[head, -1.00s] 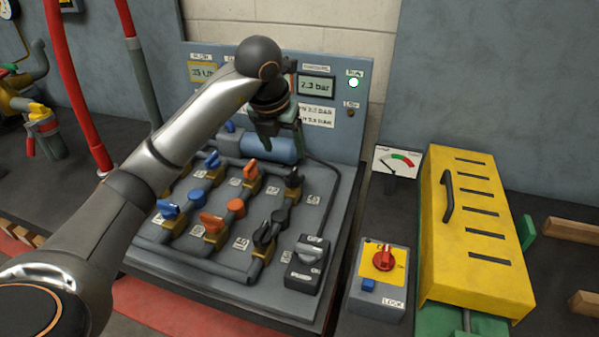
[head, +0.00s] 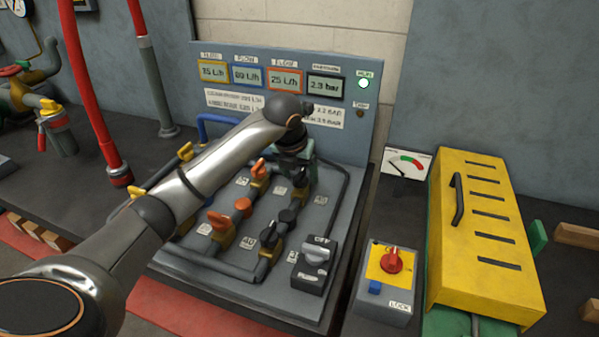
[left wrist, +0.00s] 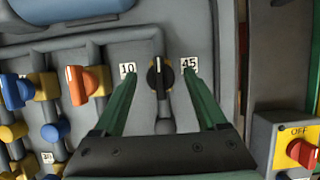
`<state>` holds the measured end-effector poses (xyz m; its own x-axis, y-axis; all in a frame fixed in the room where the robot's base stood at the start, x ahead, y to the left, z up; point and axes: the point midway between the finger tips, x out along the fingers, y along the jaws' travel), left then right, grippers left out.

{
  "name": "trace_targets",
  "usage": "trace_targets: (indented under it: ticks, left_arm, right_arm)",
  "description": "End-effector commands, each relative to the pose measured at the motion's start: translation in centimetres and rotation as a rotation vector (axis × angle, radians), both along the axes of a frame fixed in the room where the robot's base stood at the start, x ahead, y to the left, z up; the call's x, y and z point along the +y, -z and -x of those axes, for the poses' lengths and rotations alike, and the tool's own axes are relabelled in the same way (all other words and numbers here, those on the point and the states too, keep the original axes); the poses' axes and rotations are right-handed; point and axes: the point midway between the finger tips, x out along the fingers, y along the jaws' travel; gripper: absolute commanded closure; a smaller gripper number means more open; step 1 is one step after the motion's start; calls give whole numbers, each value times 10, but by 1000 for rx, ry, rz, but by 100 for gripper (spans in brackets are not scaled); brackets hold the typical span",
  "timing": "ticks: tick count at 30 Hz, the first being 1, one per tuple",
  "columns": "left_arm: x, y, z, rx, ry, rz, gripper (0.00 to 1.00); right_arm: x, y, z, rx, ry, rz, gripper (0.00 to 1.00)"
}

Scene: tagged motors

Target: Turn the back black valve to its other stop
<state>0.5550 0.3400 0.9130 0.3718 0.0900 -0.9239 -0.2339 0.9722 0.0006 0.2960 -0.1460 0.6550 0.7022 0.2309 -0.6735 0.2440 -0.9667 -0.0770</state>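The back black valve (left wrist: 160,80) is a dark round knob with a pale mark at its top, on a pipe between tags reading 10 and 45 in the left wrist view. Its handle stands roughly upright in that picture. My left gripper (left wrist: 158,73) is open, with one green finger on each side of the valve and gaps visible on both sides. In the head view my left gripper (head: 298,168) points down at the back right of the valve panel and hides this valve. The front black valve (head: 267,237) is nearer. My right gripper is not in view.
Orange valves (head: 220,221) stand left of the black ones. A grey switch box (head: 314,262) is at the panel's front right. A lock box with a red knob (head: 392,260) and a yellow slotted cover (head: 480,235) stand farther right. Displays (head: 284,82) line the back.

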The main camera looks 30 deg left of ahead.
Motion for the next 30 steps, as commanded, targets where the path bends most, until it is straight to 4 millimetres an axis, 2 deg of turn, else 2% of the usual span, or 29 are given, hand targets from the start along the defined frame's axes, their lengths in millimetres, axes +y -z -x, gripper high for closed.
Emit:
trace_targets:
  ticks: [2,19,30]
  left_arm:
    - [0,0,0,0,0,0,34]
    - [0,-1,0,0,0,0,99]
    - [1,-1,0,-2,26,-1,100]
  right_arm:
    - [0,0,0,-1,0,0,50]
    - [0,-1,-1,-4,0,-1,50]
    - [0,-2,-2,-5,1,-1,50]
